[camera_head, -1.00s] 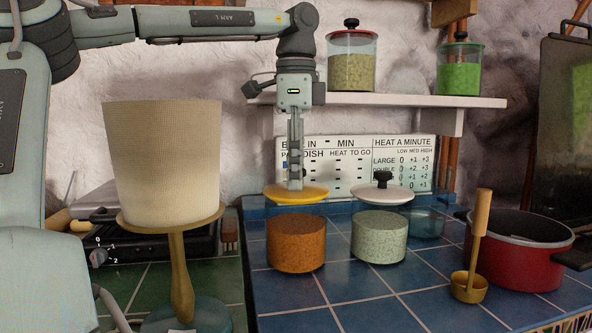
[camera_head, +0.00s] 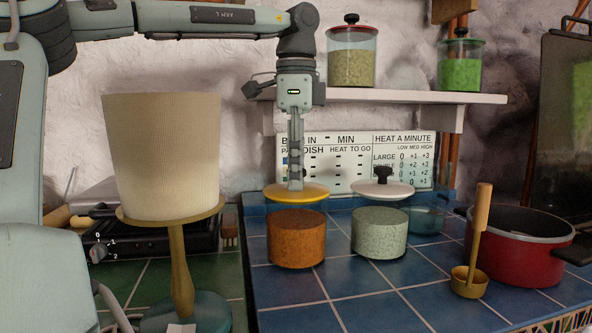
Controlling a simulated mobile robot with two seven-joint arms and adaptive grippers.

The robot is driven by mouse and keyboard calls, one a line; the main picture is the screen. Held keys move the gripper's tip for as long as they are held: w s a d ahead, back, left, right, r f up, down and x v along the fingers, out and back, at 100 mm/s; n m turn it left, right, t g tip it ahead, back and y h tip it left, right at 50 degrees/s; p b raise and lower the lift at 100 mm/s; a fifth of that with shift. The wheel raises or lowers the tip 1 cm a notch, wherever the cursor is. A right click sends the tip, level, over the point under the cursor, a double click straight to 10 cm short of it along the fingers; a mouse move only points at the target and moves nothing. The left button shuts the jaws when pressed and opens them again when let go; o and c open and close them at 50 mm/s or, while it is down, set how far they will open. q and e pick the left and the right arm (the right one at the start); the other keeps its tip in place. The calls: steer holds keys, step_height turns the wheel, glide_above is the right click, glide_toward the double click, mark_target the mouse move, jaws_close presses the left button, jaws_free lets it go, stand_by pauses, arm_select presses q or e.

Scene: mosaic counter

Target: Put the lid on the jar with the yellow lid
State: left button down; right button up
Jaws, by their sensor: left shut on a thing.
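A glass jar with orange-brown contents (camera_head: 297,238) stands on the blue tiled counter. The yellow lid (camera_head: 312,194) is at the top of this jar and looks level. Whether it is fully seated or slightly above the rim, I cannot tell. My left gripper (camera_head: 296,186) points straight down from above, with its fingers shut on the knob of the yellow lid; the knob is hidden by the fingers. My right gripper is not in view.
A jar with a white lid (camera_head: 383,189) stands just right. A red pot (camera_head: 520,252) and a brass ladle (camera_head: 469,283) are farther right. A lamp (camera_head: 163,160) stands at left. A white shelf (camera_head: 420,98) holding two jars is behind. Front tiles are clear.

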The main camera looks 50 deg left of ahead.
arm_select(q)
steer(key=c, duration=0.6)
jaws_free()
steer(key=shift+c, duration=0.2)
steer(key=shift+r+p, duration=2.15)
steer(key=shift+r, duration=1.35)
